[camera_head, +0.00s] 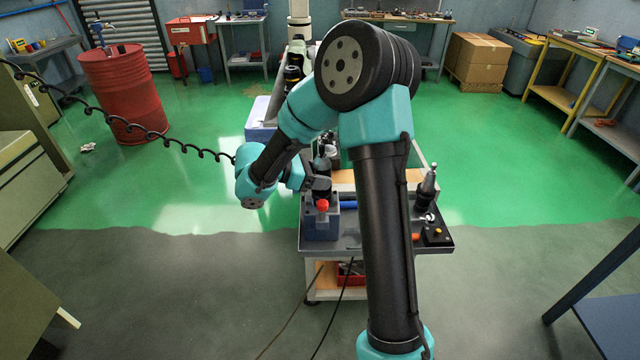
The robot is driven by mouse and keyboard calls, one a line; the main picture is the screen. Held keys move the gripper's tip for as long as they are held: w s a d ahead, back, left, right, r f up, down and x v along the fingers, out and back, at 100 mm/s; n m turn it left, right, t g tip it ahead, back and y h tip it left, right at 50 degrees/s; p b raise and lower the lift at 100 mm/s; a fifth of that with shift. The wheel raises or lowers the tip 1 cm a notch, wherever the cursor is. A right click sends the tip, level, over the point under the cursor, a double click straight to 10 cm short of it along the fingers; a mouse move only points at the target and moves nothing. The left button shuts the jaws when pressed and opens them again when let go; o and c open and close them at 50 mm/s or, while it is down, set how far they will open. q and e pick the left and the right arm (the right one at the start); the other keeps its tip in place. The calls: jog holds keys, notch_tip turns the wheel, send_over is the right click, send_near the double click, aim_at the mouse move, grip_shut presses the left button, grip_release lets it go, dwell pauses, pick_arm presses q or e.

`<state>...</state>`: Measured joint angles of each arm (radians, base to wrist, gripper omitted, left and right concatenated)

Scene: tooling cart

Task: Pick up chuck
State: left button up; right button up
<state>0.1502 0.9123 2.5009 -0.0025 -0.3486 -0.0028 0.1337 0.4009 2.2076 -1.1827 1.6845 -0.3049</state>
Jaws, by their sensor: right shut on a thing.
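My right arm comes in from the bottom right, and its forearm bends down to the left over the tooling cart (345,240). My right gripper (320,183) points right and is shut on a dark, upright, narrow piece (322,164), which I take to be the chuck. The piece is small and partly hidden by the fingers. It stands above a blue-grey block (321,224) with a red knob (322,205) in front; I cannot tell whether it touches the block. My left gripper is not in view.
A silver tapered tool holder (428,183) stands at the cart's right, by a black block (436,235). My upper arm hides the cart's middle. Dark tools (293,68) stand further back. A red barrel (122,90) and cardboard boxes (478,58) stand far off. Floor beside the cart is clear.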

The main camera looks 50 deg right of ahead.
notch_tip(320, 180, up, 15)
jog(key=shift+f, duration=0.1)
dwell(0.3)
dwell(0.8)
